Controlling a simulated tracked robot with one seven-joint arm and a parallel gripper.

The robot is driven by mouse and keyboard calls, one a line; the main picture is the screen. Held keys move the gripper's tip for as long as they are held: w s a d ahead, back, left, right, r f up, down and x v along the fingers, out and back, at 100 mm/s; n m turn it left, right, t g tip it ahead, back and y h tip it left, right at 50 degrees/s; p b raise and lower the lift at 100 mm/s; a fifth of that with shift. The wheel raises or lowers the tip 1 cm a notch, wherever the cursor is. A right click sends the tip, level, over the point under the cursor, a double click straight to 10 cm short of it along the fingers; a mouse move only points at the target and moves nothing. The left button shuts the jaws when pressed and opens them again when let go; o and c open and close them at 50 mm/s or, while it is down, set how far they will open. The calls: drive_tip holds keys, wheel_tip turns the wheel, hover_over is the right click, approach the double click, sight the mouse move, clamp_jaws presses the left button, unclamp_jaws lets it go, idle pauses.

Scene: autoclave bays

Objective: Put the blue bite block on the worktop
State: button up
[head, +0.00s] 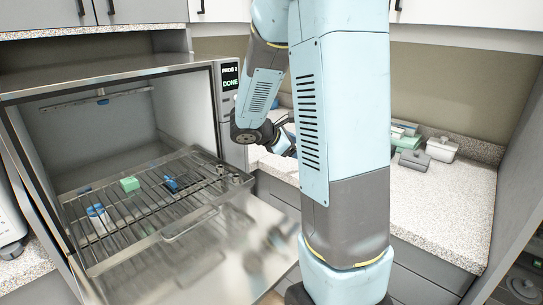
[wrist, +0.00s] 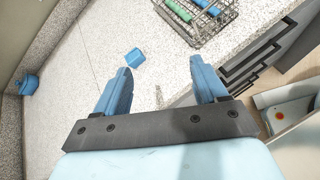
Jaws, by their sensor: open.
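In the wrist view, a small blue block (wrist: 134,56), which looks like the blue bite block, is on or just above the speckled worktop (wrist: 95,45). It is just beyond the left fingertip of my gripper (wrist: 161,66). My gripper is open, with nothing between its blue fingers, and it is over the worktop. Whether the block touches the fingertip is hard to tell. In the head view, the worktop (head: 445,205) extends right of my arm, which hides the block and most of my gripper.
An open autoclave (head: 100,120) has a pulled-out wire rack (head: 140,218) holding a green block (head: 129,184), a dark blue item (head: 171,184) and blue-white items (head: 98,218). In the wrist view, a wire basket (wrist: 200,25) and a blue object (wrist: 29,84) stand on the worktop. Grey containers (head: 441,149) stand behind.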

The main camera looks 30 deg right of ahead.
drive_tip(key=s+a+r+m+t+y, duration=0.2)
drive_tip(key=s+a+r+m+y, duration=0.3)
drive_tip(key=s+a, duration=0.5)
drive_tip(key=s+a+r+m+t+y, duration=0.2)
drive_tip(key=s+a+r+m+y, duration=0.4)
drive_tip(key=s+a+m, duration=0.3)
drive_tip(key=shift+s+a+r+m+y, duration=0.35)
drive_tip(key=shift+s+a, duration=0.35)
drive_tip(key=shift+s, duration=0.25)
drive_tip(key=shift+c, duration=0.2)
